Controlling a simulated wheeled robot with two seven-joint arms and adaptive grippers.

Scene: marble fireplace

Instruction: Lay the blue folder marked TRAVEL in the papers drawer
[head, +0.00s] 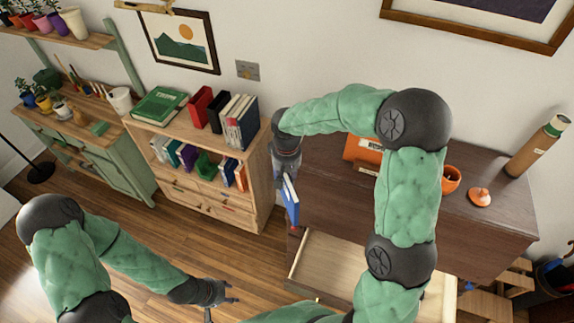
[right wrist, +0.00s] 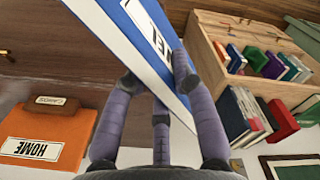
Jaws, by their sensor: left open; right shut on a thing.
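My right gripper (head: 288,175) is shut on a blue folder (head: 291,203), held beside the left end of the dark brown cabinet. In the right wrist view the fingers grip the blue folder (right wrist: 150,45). Its white label is partly hidden and only the last letters show. An open drawer with a pale wooden inside (head: 325,262) sticks out from the cabinet's front, below and right of the folder. No label on this drawer can be read. My left gripper (head: 222,300) is open and empty, low over the floor.
An orange folder marked HOME (right wrist: 45,140) lies on the dark cabinet (head: 330,190), beside a small brown sign (right wrist: 62,101). An orange cup (head: 451,180) and a bottle (head: 540,145) stand further right. A wooden bookcase (head: 262,150) is close left of my right gripper. My right arm hides part of the drawer.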

